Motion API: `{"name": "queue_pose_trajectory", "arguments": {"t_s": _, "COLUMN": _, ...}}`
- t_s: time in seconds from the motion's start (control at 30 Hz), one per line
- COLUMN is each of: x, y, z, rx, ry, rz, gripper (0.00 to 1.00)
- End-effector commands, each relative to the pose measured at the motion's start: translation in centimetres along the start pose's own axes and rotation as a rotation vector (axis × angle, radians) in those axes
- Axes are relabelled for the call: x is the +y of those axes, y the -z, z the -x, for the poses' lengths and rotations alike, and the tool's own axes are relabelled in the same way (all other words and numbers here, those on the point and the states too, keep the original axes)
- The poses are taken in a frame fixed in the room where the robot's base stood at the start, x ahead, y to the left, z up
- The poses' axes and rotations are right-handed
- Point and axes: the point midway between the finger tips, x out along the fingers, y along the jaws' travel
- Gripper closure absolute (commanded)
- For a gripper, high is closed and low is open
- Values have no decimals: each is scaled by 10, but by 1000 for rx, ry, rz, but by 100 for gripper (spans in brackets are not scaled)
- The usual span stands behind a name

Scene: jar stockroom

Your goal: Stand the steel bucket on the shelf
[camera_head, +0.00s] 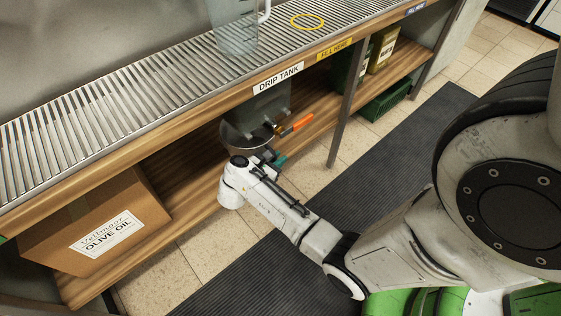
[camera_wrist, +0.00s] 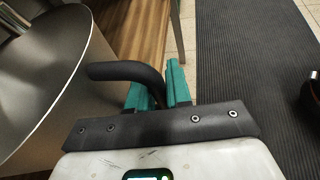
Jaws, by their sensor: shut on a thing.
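The steel bucket (camera_head: 235,138) is under the counter in the head view, partly hidden by my wrist. In the wrist view its curved steel side and rim (camera_wrist: 45,85) fill the left. My gripper (camera_head: 273,158) is at the bucket's near right side. Its teal fingers (camera_wrist: 160,88) are closed on the bucket's black handle (camera_wrist: 125,71). The bucket looks roughly upright. The wooden lower shelf (camera_head: 190,172) runs under the counter, and the bucket overlaps it in the picture. I cannot tell whether the bucket's base touches it.
The drip tank (camera_head: 278,98) and its orange-handled tap (camera_head: 297,124) are right beside the bucket. An olive oil carton (camera_head: 95,225) stands on the shelf at left. A metal post (camera_head: 346,112) stands to the right. A clear jug (camera_head: 236,28) is on the slatted counter. Shelf between carton and bucket is bare.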

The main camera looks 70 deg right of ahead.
Motion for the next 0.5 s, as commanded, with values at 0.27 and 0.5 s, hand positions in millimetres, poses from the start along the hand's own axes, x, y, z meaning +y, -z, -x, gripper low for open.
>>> {"name": "queue_pose_trajectory", "arguments": {"t_s": 0.27, "x": 1, "y": -9, "z": -20, "rx": -2, "ry": 1, "rz": -6, "gripper": 100}}
{"name": "queue_pose_trajectory", "arguments": {"t_s": 0.5, "x": -1, "y": 25, "z": -31, "rx": -1, "ry": -1, "rz": -2, "gripper": 100}}
